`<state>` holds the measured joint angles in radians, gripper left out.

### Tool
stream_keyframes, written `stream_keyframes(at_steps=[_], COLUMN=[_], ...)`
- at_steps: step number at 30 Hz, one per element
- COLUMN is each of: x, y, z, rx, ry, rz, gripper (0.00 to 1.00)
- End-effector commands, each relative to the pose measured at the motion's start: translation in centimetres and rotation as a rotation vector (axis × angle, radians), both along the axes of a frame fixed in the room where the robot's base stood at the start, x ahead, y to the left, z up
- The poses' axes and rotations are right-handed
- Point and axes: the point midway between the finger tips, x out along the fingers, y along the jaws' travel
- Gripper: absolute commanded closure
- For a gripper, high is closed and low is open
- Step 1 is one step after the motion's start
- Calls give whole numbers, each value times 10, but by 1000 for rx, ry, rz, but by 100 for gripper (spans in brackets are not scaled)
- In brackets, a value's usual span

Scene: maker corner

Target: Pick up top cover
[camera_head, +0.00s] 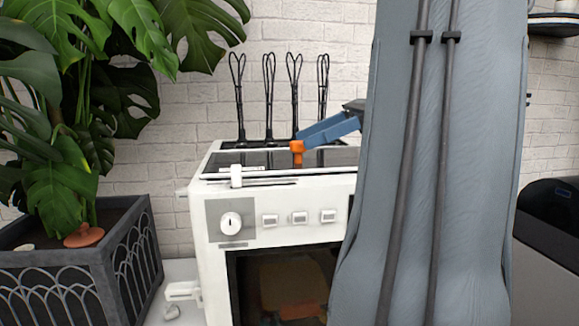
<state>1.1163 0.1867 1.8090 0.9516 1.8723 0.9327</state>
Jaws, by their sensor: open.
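A white box-shaped machine (215,255) stands in the middle. Its top cover (262,158) is a dark glossy panel with a white frame and lies flat on top. A small white block (237,176) sits at its front left edge. My gripper (297,150), blue with an orange tip, reaches in from the right just over the cover's middle. It is open, with nothing seen held. I cannot tell whether the tip touches the cover. My grey arm hides the right part of the machine and cover.
Several black wire loops (268,95) stand upright along the cover's back. The front has a knob (231,223) and a dark window (285,285). A dark planter (125,245) with a large leafy plant (60,120) stands left. A black object (553,215) is at right.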

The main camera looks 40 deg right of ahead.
Motion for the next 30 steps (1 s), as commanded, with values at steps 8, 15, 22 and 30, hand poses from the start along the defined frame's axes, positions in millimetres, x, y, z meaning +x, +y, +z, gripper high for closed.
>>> stream_keyframes(at_steps=[8,15,22,30], x=[10,23,34,35], y=[18,41,59,59], z=[-9,-21,-32,-33], rx=[0,2,0,-1], ry=[0,1,0,0], rz=[-2,-3,-3,-4], gripper=[50,50,50,55])
